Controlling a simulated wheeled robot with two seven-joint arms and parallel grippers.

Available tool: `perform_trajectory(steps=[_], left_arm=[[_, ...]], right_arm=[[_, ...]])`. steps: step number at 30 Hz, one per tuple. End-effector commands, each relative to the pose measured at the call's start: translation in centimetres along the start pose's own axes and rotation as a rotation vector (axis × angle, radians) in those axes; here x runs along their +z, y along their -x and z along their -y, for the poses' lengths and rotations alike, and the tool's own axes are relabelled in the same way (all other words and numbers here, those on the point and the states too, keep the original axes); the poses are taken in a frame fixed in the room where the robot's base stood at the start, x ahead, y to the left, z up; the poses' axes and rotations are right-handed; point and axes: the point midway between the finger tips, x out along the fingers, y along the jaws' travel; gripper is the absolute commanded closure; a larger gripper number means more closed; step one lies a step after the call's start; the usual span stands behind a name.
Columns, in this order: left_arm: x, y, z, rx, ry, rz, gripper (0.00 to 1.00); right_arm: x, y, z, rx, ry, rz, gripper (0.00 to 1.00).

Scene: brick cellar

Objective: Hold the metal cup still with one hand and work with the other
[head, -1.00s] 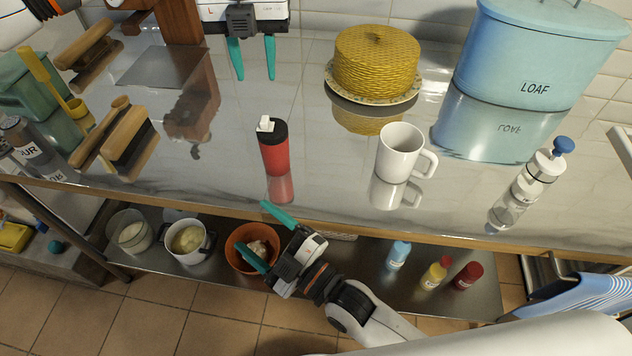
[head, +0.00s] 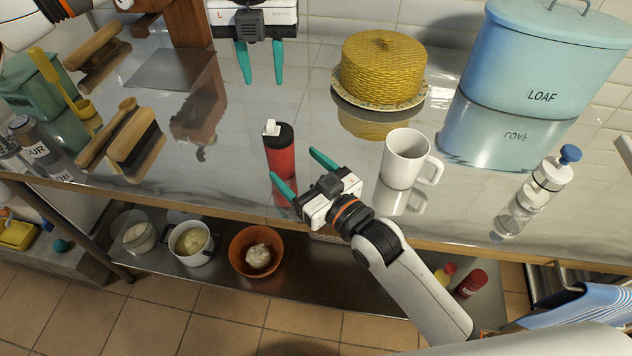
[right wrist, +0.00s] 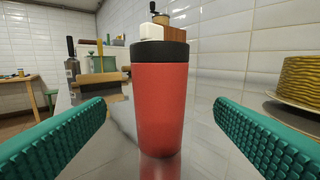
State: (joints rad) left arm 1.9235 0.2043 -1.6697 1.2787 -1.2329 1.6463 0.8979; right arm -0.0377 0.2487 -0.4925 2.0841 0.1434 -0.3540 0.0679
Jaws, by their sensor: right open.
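A red cup (head: 280,157) with a black lid and a white spout piece stands upright on the shiny counter, its reflection below it. It fills the middle of the right wrist view (right wrist: 158,110). My right gripper (head: 293,163) is open at the near side of the cup. In the right wrist view its two green fingers are spread on either side of the cup's outline, with gaps on both sides. My left gripper (head: 261,79) is open and empty, pointing down behind the cup at the back of the counter.
A white mug (head: 404,160) stands right of my right gripper. Farther right is a clear bottle with a blue knob (head: 548,180). A yellow woven cake cover (head: 382,68) and a blue loaf bin (head: 535,70) stand behind. Brushes (head: 130,140) lie left.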

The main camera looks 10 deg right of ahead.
Motion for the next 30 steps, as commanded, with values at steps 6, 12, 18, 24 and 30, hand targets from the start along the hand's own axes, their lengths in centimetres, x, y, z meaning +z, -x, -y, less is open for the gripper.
perform_trajectory(steps=[6,12,18,24,30], left_arm=[[0.0,0.0,0.0,0.0,0.0,0.0,0.64],[0.0,0.0,0.0,0.0,0.0,0.0,0.64],[0.0,0.0,0.0,0.0,0.0,0.0,0.64],[0.0,0.0,0.0,0.0,0.0,0.0,0.64],[0.0,0.0,0.0,0.0,0.0,0.0,0.64]], right_arm=[[0.1,-4.0,0.0,0.0,0.002,0.002,0.23],[0.0,-5.9,0.0,0.0,0.002,0.001,0.23],[0.0,-6.4,-0.1,0.001,0.002,0.001,0.23],[0.0,-6.3,0.0,0.0,0.002,0.0,0.27],[0.0,-6.3,0.0,0.0,0.002,0.0,0.6]])
